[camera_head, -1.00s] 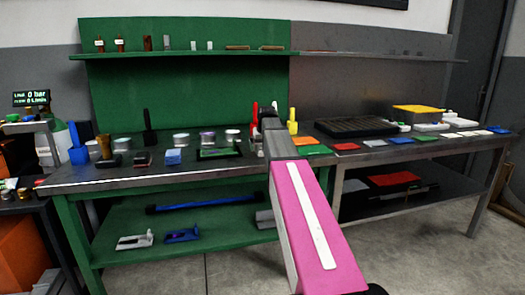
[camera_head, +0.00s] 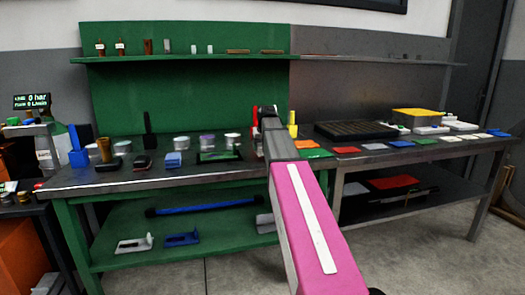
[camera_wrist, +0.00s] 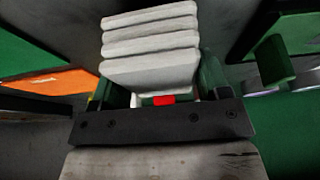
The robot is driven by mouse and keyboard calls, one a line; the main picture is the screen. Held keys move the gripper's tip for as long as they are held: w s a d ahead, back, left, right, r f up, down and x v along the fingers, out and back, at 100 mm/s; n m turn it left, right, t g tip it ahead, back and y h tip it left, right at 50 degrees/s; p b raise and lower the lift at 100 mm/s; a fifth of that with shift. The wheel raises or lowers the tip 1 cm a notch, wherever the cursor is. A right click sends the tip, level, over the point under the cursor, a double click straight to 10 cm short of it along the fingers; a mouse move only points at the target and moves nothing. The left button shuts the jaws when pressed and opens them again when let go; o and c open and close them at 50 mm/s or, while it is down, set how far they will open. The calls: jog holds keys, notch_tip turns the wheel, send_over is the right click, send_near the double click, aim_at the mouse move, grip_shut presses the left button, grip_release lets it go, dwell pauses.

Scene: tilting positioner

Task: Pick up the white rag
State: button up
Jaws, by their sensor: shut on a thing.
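The white rag (camera_wrist: 150,45) is a pale folded stack with several layers, in the upper middle of the wrist view. My gripper (camera_wrist: 160,85) is shut on it, with the dark green fingers at its left and right sides. The rag's lower end, between the fingers, is partly hidden. In the head view my own pink and grey arm reaches over the bench and hides the gripper and most of what lies behind it. I cannot make out the rag there.
The workbench (camera_head: 110,186) carries several round tins and a blue block (camera_head: 173,160) left of my arm. An orange cloth (camera_head: 306,144), coloured pads and a black tray (camera_head: 355,130) lie to the right. A shelf (camera_head: 180,57) runs along the back panel.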

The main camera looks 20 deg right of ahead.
aim_at(261, 145)
jog(key=r, duration=0.2)
jog(key=a+r, duration=0.1)
jog(key=shift+s, duration=0.25)
jog(key=s+a+r, duration=0.4)
jog(key=a+r, duration=0.2)
jog(key=a, duration=0.3)
jog(key=shift+a, duration=0.35)
jog(key=shift+s+r, duration=0.1)
